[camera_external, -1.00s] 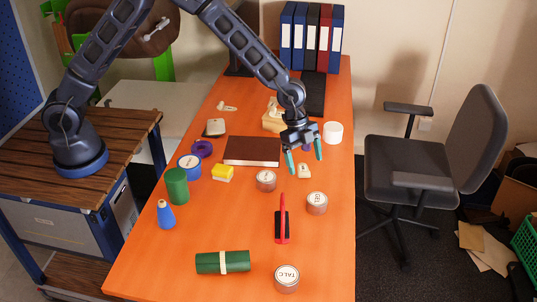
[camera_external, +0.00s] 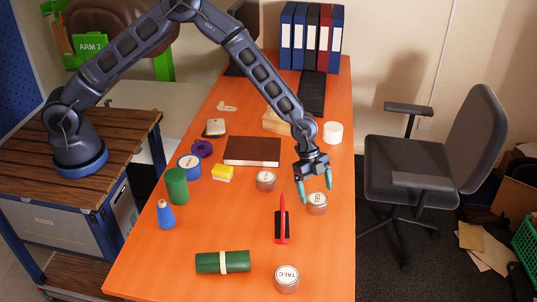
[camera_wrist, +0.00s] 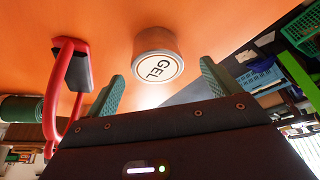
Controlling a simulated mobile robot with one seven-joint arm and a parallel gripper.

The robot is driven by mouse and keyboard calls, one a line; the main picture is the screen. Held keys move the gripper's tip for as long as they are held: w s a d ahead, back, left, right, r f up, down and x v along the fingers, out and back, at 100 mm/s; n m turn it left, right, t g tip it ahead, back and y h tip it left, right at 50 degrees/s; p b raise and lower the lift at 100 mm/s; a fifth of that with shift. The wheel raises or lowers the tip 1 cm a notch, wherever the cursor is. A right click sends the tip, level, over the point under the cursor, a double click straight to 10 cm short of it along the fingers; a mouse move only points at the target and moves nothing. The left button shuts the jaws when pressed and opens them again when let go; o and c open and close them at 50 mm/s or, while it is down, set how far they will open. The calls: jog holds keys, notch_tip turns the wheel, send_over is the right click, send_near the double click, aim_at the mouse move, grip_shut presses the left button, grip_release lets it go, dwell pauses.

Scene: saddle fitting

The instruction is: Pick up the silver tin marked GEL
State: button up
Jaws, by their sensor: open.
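The silver tin marked GEL (camera_external: 317,206) stands upright on the orange table, right of the middle. In the wrist view the fingers (camera_wrist: 160,85) stand apart on either side of the tin. I cannot tell whether either finger touches it.
A red-handled black tool (camera_external: 282,228) stands just left of the tin. Another tin (camera_external: 266,181) is behind left, and a TALC tin (camera_external: 287,279) is nearer the front. A brown book (camera_external: 252,151) lies behind. The table's right edge is close to the GEL tin.

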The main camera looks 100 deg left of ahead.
aim_at(316, 198)
jog(key=x, duration=0.4)
jog(key=shift+s+d+f, duration=0.1)
jog(key=shift+d+f, duration=0.05)
jog(key=shift+f, duration=0.25)
jog(key=c, duration=1.2)
jog(key=shift+o, duration=0.2)
jog(key=shift+r, duration=0.1)
